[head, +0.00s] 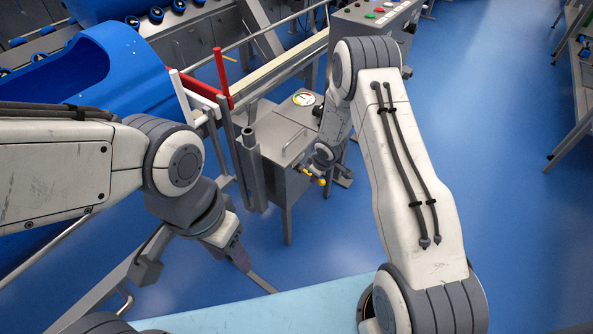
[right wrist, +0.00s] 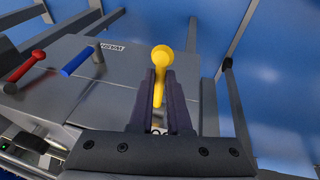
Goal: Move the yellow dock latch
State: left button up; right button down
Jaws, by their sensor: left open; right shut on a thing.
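The yellow dock latch (right wrist: 161,56) is a round-knobbed handle on the grey metal cabinet. In the right wrist view my right gripper (right wrist: 160,88) is shut on its stem, with the knob standing clear beyond the fingertips. In the head view bits of yellow (head: 306,172) show beside my right gripper (head: 316,176), at the cabinet's right side; the rest is hidden by the gripper. My left gripper (head: 246,266) is open and empty, low at the left, apart from the cabinet.
The grey cabinet (head: 275,140) carries a round gauge (head: 304,99). A red lever (head: 222,72) and a blue tub (head: 90,75) are left of it. A blue-handled lever (right wrist: 77,61) shows in the right wrist view. A button panel (head: 375,12) stands behind.

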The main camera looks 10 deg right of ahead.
pick_arm(q)
jog(key=shift+a+r, duration=0.4)
pick_arm(e)
jog(key=shift+s, duration=0.15)
jog(key=c, duration=1.2)
grip_release()
jog(key=shift+o, duration=0.2)
jog(key=shift+r+p, duration=0.3)
jog(key=shift+r, duration=0.05)
pick_arm(q)
notch_tip(320, 180, up, 4)
jog(key=p, duration=0.4)
jog(key=shift+r, duration=0.1)
pick_arm(e)
jog(key=v, duration=0.9)
jog(key=shift+r, duration=0.4)
jog(key=shift+a, duration=0.1)
